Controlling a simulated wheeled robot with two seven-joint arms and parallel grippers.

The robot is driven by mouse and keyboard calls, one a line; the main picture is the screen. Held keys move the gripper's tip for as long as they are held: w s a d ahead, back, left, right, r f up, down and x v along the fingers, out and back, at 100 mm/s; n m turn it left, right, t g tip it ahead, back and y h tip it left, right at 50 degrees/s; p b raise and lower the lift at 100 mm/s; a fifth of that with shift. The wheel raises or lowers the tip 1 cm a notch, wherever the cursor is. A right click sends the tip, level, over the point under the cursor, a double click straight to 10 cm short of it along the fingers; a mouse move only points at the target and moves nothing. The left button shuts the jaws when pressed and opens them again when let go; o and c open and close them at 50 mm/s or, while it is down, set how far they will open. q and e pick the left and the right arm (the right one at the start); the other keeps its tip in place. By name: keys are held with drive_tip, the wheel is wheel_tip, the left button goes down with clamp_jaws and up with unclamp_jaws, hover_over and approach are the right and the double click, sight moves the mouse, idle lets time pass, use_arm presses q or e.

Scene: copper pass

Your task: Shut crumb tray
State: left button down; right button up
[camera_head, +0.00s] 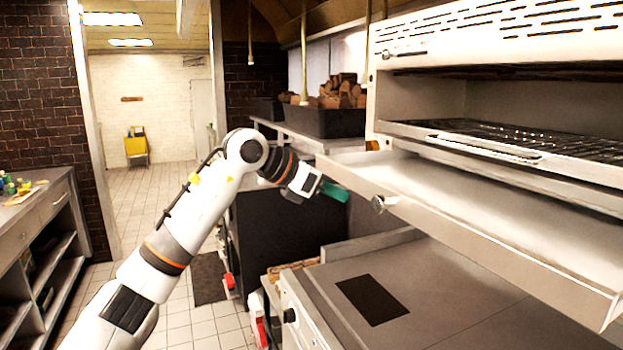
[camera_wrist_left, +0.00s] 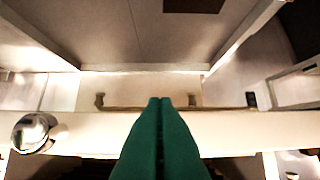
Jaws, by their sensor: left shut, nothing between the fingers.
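The crumb tray (camera_head: 500,207) is a wide, shallow pale metal tray sticking out under the rack of the grill oven in the head view. A round metal knob (camera_head: 379,205) sits on its front lip, and a knob also shows on a pale bar in the left wrist view (camera_wrist_left: 32,132). My left gripper (camera_head: 335,191) has green fingers and is shut with nothing in it. It is just left of the knob, by the tray's front. In the left wrist view the shut fingers (camera_wrist_left: 160,102) overlap the pale bar; I cannot tell whether they touch it. My right gripper is out of view.
The wire rack (camera_head: 520,143) is above the tray inside the oven. A flat cooktop (camera_head: 430,290) with a dark square lies below. A dark bin of wood pieces (camera_head: 325,120) stands on the shelf behind. Tiled floor is open at left.

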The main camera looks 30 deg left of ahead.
use_arm(q)
drive_tip(key=shift+w+d, duration=0.7)
drive_tip(key=shift+w, duration=0.2)
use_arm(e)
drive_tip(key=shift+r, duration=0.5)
use_arm(q)
drive_tip(key=shift+r+p, duration=0.1)
drive_tip(key=shift+p, duration=0.2)
